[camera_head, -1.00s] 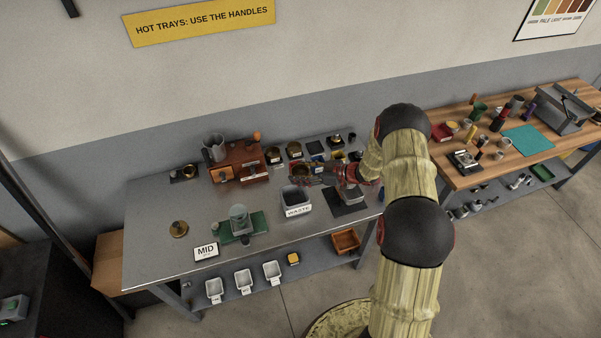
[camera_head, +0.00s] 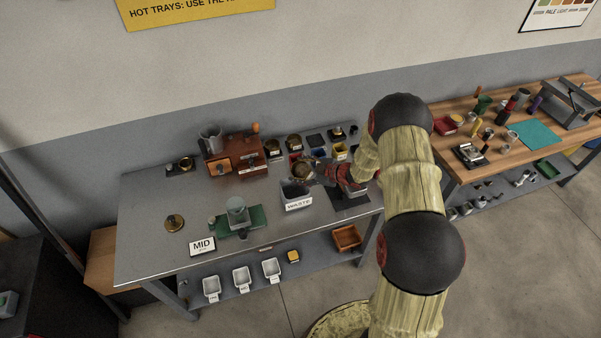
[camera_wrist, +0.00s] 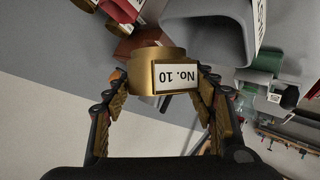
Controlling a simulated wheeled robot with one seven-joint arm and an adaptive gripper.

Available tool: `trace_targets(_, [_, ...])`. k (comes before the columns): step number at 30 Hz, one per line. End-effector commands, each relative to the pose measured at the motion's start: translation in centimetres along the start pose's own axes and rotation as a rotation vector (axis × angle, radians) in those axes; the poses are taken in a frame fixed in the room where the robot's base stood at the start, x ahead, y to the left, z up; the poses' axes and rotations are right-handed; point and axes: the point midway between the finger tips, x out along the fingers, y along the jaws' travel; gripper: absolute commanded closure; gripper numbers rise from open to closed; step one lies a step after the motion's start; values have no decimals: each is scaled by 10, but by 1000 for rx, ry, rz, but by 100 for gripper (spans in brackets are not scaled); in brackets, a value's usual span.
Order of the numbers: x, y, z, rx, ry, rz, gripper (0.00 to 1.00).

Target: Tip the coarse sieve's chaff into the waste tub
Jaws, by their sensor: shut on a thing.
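My gripper (camera_head: 316,172) is shut on the coarse sieve (camera_head: 302,171), a round brass ring. In the wrist view the sieve (camera_wrist: 150,76) sits between the two fingers (camera_wrist: 162,88), with its "No. 10" label upside down. In the head view the sieve looks tilted and is just behind and above the waste tub (camera_head: 297,204), a grey open tub labelled WASTE. The tub (camera_wrist: 205,18) also shows beyond the sieve in the wrist view. Dark matter shows inside the tub, but I cannot tell what it is. I cannot make out chaff in the sieve.
A red-brown sample roaster (camera_head: 233,163) stands at the back of the steel table (camera_head: 155,215). Several small cups and pans stand behind the sieve. A scale on a green base (camera_head: 240,222) is left of the tub. A dark mat (camera_head: 349,201) lies on the right.

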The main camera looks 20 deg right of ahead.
Motion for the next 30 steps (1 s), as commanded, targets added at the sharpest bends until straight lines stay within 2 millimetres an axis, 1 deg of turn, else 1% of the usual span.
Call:
trace_targets(2, [1, -3, 1, -31, -15, 11, 74])
trace_targets(12, [1, -4, 0, -134, -60, 54, 74])
trace_targets(30, [1, -6, -2, -270, -121, 112, 74])
